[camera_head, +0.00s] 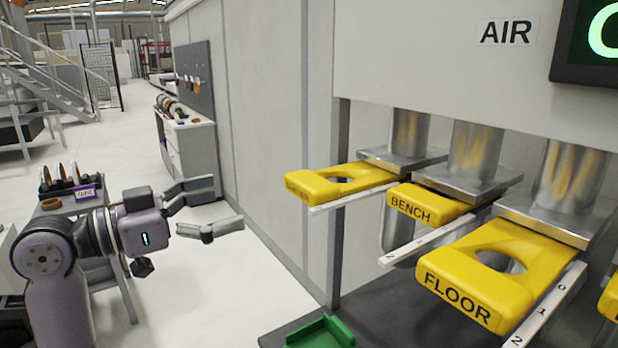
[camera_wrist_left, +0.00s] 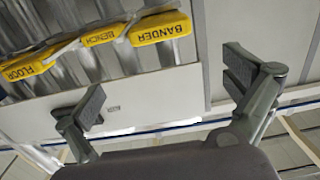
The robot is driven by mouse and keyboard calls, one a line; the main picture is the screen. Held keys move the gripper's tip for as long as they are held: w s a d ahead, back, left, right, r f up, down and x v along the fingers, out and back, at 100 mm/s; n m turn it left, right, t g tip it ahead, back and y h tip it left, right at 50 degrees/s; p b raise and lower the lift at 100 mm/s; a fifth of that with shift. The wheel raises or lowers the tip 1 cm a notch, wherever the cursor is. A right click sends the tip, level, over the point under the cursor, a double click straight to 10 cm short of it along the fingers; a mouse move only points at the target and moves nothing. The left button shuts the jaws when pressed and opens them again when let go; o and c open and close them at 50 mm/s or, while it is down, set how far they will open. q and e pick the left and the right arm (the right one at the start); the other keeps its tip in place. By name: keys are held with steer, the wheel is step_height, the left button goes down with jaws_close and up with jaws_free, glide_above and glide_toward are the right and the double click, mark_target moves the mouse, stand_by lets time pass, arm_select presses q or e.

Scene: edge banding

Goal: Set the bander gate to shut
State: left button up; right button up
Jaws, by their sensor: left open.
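The bander gate (camera_head: 318,187) is the leftmost yellow slide plate under the metal ducts in the head view. It sticks out from its duct, and part of its round hole shows. Its BANDER label reads clearly in the left wrist view (camera_wrist_left: 160,28), upside down at the top. My left gripper (camera_head: 226,206) is open and empty, to the left of the gate and apart from it. In the left wrist view my left gripper (camera_wrist_left: 165,88) has its two fingers spread wide, with nothing between them. My right gripper is not in view.
The BENCH gate (camera_head: 425,203) sits beside it with no hole showing. The FLOOR gate (camera_head: 500,270) sticks out with its hole visible. White numbered strips run alongside the gates. A green tray (camera_head: 322,333) lies below. A side table with a rack (camera_head: 68,185) stands at left.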

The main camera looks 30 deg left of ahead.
mark_target(297, 185)
arm_select(q)
steer(key=p+x, duration=0.3)
steer(key=x, duration=0.7)
steer(key=shift+w+r, duration=0.15)
steer(key=shift+w, duration=0.25)
steer(key=p+x, duration=0.1)
steer(key=x, duration=0.3)
steer(key=shift+w+d, duration=0.15)
steer(key=shift+w, duration=0.1)
steer(key=shift+w+f, duration=0.15)
steer(key=shift+f, duration=0.05)
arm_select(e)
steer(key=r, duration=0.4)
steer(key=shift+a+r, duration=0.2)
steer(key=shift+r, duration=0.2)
arm_select(q)
steer(key=shift+c, duration=0.5)
